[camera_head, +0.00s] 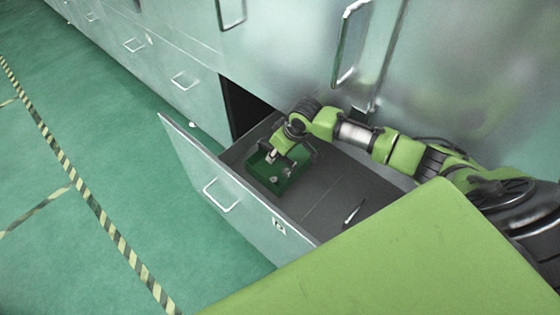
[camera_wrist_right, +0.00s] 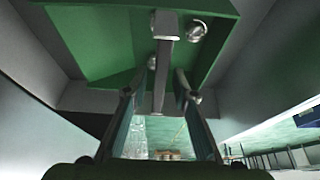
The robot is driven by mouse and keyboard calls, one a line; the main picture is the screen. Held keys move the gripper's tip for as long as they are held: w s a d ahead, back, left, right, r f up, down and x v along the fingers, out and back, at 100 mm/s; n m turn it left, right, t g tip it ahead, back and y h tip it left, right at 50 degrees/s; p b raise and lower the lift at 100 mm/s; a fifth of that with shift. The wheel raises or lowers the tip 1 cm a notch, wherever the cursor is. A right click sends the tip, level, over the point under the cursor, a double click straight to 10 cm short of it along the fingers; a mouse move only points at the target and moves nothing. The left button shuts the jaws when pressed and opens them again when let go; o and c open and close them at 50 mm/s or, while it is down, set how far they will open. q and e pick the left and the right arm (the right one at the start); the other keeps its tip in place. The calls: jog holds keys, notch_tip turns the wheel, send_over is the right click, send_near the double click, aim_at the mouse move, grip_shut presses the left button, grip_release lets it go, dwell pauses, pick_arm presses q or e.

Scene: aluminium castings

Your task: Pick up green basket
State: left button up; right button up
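The green basket (camera_head: 268,184) sits in the open drawer near its left end, with a few small metal parts inside. My right gripper (camera_head: 272,157) reaches down over the basket from the back right and partly hides it. In the right wrist view the basket (camera_wrist_right: 88,40) fills the upper part, with shiny metal pieces (camera_wrist_right: 165,25) in it. The two fingers of the right gripper (camera_wrist_right: 160,95) stand apart, with a visible gap. A grey bar shows between them; I cannot tell whether it touches either finger. My left gripper is not in view.
The drawer (camera_head: 232,193) is pulled out from a row of pale cabinets. A small metal tool (camera_head: 353,212) lies in its right part, and the drawer floor between is clear. A green surface (camera_head: 380,260) fills the lower right. Open green floor (camera_head: 110,150) lies left.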

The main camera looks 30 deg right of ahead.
grip_shut()
jog(key=shift+r, duration=0.1)
jog(key=shift+w, duration=0.1)
